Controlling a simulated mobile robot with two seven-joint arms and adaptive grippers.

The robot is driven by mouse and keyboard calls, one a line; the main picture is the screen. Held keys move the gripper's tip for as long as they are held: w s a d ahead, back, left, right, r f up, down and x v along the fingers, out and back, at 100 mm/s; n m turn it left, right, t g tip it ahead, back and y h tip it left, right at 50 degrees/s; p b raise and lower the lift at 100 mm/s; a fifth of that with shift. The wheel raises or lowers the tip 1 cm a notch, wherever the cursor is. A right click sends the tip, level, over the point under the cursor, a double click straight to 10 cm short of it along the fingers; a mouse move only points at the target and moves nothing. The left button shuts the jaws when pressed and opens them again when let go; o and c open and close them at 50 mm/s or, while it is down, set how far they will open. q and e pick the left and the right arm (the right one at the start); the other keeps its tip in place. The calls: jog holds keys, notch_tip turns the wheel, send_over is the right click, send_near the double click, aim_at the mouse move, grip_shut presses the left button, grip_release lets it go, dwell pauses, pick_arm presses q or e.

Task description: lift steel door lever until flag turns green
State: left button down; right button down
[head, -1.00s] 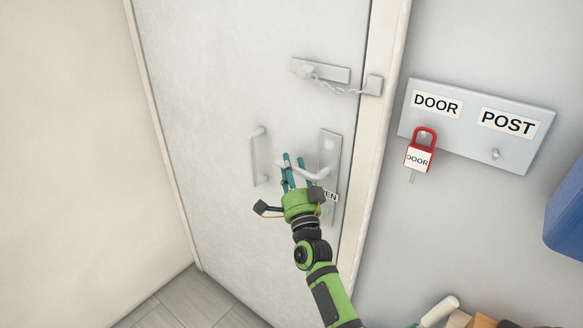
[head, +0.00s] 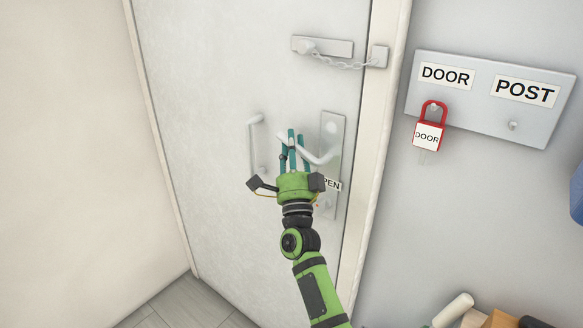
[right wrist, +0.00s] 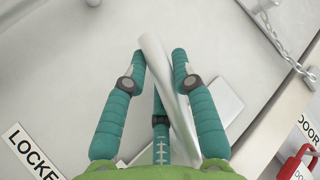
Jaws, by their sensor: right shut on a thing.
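The steel door lever (head: 318,160) is on a tall plate (head: 331,125) at the right side of the white door. Its free end is tilted upward to the left. My right gripper (head: 292,139) is shut on the lever, with teal fingers around its arm. In the right wrist view the lever (right wrist: 165,75) runs between the fingers of the gripper (right wrist: 159,54). A label reading "PEN" (head: 333,184) is partly hidden by my gripper. A label reading "LOCKE" (right wrist: 34,155) shows in the wrist view. I see no green flag. My left gripper is out of view.
A fixed pull handle (head: 256,145) stands just left of the lever. A chain latch (head: 345,63) joins door and frame above. On the right wall, a board (head: 480,105) marked DOOR and POST holds a red padlock (head: 428,137). The door's left area is free.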

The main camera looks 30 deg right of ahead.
jog(key=m+h+b, duration=0.3)
jog(key=shift+s+r, duration=0.2)
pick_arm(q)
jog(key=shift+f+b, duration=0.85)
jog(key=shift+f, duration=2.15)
pick_arm(e)
jog(key=shift+s+d+r+m+g+h, duration=0.15)
jog(key=shift+r+m+g+h, duration=0.35)
jog(key=shift+m+h, duration=0.5)
jog(key=c, duration=1.2)
grip_release()
jog(key=shift+c, duration=0.2)
jog(key=v, duration=1.2)
